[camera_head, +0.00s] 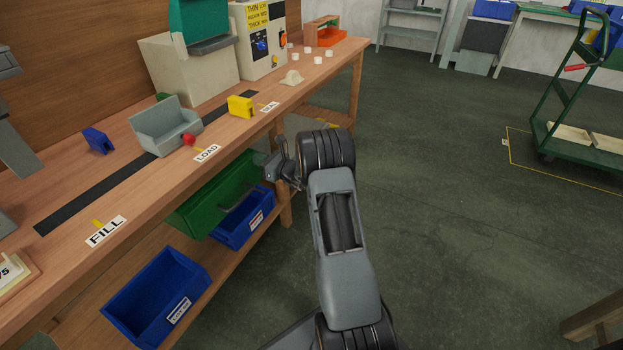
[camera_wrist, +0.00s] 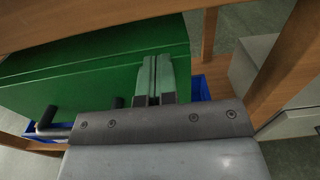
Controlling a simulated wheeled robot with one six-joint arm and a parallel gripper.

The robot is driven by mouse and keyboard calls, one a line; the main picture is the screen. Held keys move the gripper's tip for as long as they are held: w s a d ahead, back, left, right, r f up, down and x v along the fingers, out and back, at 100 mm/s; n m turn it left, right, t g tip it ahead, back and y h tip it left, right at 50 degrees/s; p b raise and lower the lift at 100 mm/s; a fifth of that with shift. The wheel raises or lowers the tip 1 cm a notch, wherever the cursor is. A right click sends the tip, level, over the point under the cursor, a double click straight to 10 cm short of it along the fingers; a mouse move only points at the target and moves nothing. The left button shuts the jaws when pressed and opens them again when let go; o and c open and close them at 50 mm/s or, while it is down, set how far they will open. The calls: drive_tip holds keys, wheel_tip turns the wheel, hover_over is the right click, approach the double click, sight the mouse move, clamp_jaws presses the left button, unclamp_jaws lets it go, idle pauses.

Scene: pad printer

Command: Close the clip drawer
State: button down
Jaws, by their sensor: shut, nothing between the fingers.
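The green drawer (camera_head: 205,197) hangs under the bench top, and its front stands out past the bench edge. I take it to be the clip drawer; no label on it is readable. In the wrist view the green drawer (camera_wrist: 75,70) fills the upper left, with a dark bar handle (camera_wrist: 50,130) at lower left. My gripper (camera_head: 272,165) is beside the drawer's right end, below the bench edge. In the wrist view my gripper (camera_wrist: 157,62) is shut and empty, its fingertips over the green face, right of the handle. I cannot tell whether they touch it.
A blue bin (camera_head: 243,225) sits below the drawer, and another blue bin (camera_head: 160,298) stands on the lower shelf. A wooden bench leg (camera_head: 285,200) is close to my gripper. The bench top (camera_head: 70,200) is above. Open floor (camera_head: 450,220) lies to the right.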

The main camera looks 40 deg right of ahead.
drive_tip(key=shift+w+a+r, duration=0.2)
drive_tip(key=shift+r, duration=0.05)
drive_tip(key=p+v, duration=0.3)
drive_tip(key=v, duration=1.2)
drive_tip(key=s+a+r+n+g+y+p, duration=0.1)
drive_tip(key=s+a+r+n+g+p, duration=0.25)
drive_tip(key=a+r+n+p, duration=0.35)
drive_tip(key=s+a+r+n+g+p, duration=0.35)
drive_tip(key=a+r+g, duration=0.2)
drive_tip(key=r, duration=0.45)
drive_tip(key=s+a+r+n+g+y+p, duration=0.1)
drive_tip(key=s+a+r+n+g+p, duration=0.2)
drive_tip(key=a+r+n+p, duration=0.4)
drive_tip(key=s+r+n+h+p, duration=0.5)
drive_tip(key=s+r+n+p, duration=0.1)
drive_tip(key=r, duration=0.4)
drive_tip(key=s+d+r+n+h+p, duration=0.1)
drive_tip(key=s+r+n+h+p, duration=0.4)
drive_tip(key=s+r+n+p, duration=0.2)
wheel_tip(320, 180, up, 3)
drive_tip(key=shift+f+g+p, duration=0.1)
drive_tip(key=shift+g+p, duration=0.2)
drive_tip(key=shift+p, duration=0.4)
drive_tip(key=shift+s+d, duration=0.1)
